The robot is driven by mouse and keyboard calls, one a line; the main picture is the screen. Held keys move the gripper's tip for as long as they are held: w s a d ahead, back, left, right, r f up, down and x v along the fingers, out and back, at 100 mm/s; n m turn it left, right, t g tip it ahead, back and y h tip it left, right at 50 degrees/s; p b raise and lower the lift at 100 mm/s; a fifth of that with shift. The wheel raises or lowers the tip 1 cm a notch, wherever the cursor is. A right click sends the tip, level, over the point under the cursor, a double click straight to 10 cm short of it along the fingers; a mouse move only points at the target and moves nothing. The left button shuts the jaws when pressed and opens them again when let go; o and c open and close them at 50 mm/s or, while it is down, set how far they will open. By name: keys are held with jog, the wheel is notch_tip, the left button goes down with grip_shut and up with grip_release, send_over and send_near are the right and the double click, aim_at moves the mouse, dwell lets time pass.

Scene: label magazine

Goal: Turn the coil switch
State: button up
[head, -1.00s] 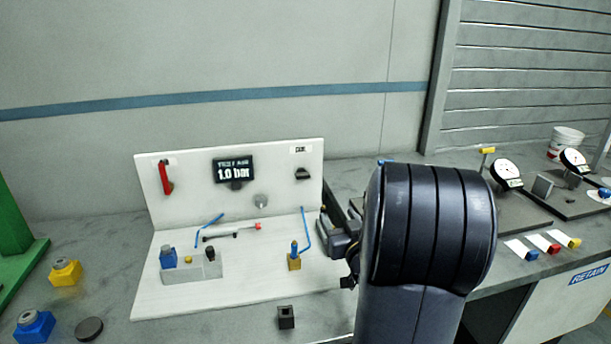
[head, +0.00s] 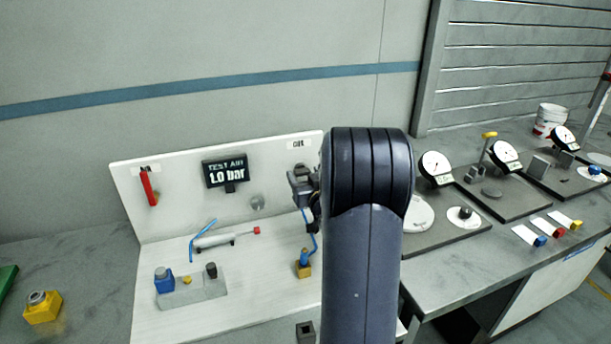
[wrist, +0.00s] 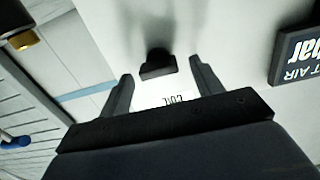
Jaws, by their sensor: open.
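The coil switch is a small black knob (wrist: 158,65) on the white upright panel (head: 135,200). It shows in the wrist view beside the white COIL label (wrist: 172,97), which reads upside down there. In the head view the label (head: 297,143) shows, but the knob is hidden behind my gripper. My gripper (wrist: 160,71) is open, one finger on each side of the knob in the wrist view. Its jaws look empty, and I cannot tell if they touch the knob. In the head view my gripper (head: 303,185) is at the panel's right part.
A black display (head: 225,170) reading TEST AIR 1.0 bar is left of the switch. A red handle (head: 149,187) hangs further left. Below are a cylinder (head: 215,241), a block with a blue part (head: 164,280) and a yellow fitting with a blue tube (head: 304,268). Dial gauges (head: 436,168) stand at right.

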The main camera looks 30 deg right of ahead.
jog(key=shift+c, duration=0.2)
jog(key=c, duration=0.9)
jog(key=shift+c, duration=0.2)
jog(key=shift+f+n+b, duration=0.1)
jog(key=shift+n+b, duration=0.2)
jog(key=shift+b, duration=0.3)
jog(key=shift+f+b, duration=0.1)
jog(key=shift+b, duration=0.35)
jog(key=n+b, duration=0.3)
jog(key=b, duration=0.1)
jog(key=shift+f+b, duration=0.1)
jog(key=shift+b, duration=0.3)
jog(key=n+b, duration=0.5)
jog(key=shift+a+r, duration=0.15)
jog(key=shift+r, duration=0.05)
jog(key=shift+n, duration=0.3)
